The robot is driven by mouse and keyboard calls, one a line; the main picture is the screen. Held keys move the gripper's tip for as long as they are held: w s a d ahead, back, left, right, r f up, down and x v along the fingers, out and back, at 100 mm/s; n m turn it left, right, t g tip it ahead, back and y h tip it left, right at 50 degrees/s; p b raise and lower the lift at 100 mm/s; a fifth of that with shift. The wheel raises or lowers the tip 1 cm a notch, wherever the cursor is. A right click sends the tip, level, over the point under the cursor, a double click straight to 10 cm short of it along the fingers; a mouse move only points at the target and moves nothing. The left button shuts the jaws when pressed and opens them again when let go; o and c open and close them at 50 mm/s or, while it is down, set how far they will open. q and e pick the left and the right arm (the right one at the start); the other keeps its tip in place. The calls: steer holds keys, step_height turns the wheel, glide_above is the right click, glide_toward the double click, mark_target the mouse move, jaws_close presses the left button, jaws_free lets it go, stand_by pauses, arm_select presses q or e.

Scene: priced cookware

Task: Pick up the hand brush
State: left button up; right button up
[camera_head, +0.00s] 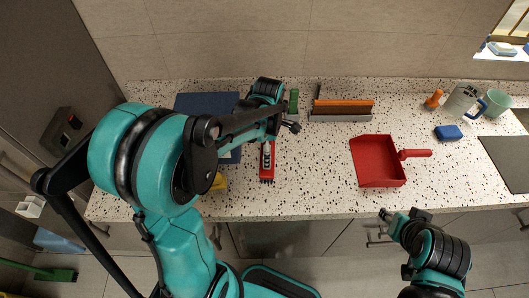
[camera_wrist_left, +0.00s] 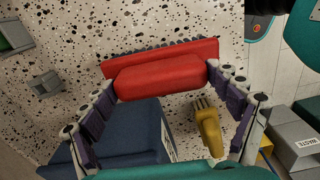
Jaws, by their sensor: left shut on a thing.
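The red hand brush (camera_head: 267,160) has a dark bristle edge and lies by the counter's front part in the head view. In the left wrist view the red brush (camera_wrist_left: 160,78) sits between my two left fingers, bristles at the far side. My left gripper (camera_wrist_left: 165,88) is shut on it, fingertips at its two ends. In the head view my left arm hides part of the brush and most of the gripper. It looks close to the countertop; I cannot tell whether it touches. My right gripper (camera_head: 404,214) is off the front edge, empty; its opening is unclear.
A red dustpan (camera_head: 378,162) lies to the right on the speckled counter (camera_head: 315,185). An orange-and-grey brush (camera_head: 341,110) is behind. A blue item (camera_head: 205,103) and a yellow item (camera_wrist_left: 208,130) are near the left arm.

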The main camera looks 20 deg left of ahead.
arm_select(q)
steer(key=s+d+r+p, duration=0.1)
steer(key=s+d+r, duration=0.1)
steer(key=d+r, duration=0.4)
steer(key=d, duration=0.4)
steer(key=shift+s+p, duration=0.3)
steer(key=shift+s, duration=0.05)
arm_select(e)
steer(key=shift+r, duration=0.95)
arm_select(q)
steer(key=shift+d+r, duration=0.1)
